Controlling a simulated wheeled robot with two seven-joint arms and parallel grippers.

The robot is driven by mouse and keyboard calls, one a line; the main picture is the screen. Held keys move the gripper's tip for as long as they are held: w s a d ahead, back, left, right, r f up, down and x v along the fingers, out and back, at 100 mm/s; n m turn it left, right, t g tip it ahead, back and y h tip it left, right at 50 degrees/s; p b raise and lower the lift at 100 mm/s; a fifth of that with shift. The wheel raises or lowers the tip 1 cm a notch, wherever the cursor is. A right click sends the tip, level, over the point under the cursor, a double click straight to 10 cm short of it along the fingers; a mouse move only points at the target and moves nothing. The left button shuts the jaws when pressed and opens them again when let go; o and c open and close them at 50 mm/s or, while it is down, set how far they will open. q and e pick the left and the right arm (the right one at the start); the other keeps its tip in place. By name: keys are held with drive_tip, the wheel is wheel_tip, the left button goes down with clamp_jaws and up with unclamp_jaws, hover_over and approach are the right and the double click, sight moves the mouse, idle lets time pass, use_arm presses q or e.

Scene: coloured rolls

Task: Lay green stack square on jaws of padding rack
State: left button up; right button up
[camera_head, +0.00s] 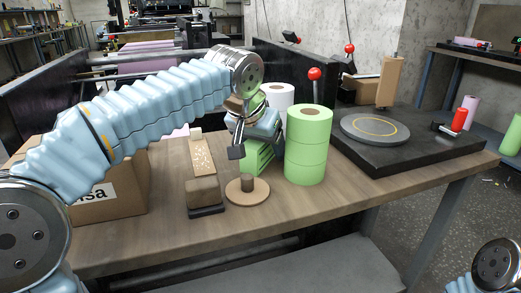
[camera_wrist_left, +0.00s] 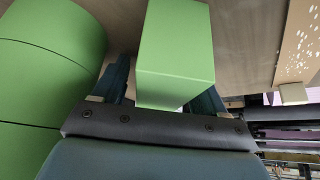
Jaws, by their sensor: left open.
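The green stack (camera_head: 258,160), a pale green block, stands on the wooden table behind and below my left gripper (camera_head: 247,142), which hides part of it. In the left wrist view the green block (camera_wrist_left: 175,52) shows between the two fingers of my left gripper (camera_wrist_left: 160,90). The jaws are open, and I cannot tell whether they touch it. A speckled tan board with a brown block and dark base (camera_head: 204,184) stands left of it; I cannot tell whether this is the padding rack. My right gripper is out of view.
A tall stack of green rolls (camera_head: 306,150) stands close right of my left gripper and fills the left of the wrist view (camera_wrist_left: 45,60). A round wooden stand with a peg (camera_head: 247,190) is in front. A white roll (camera_head: 279,97), a carton (camera_head: 125,185) and a turntable (camera_head: 375,128) are nearby.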

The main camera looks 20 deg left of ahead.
use_arm(q)
drive_tip(key=c, duration=1.3)
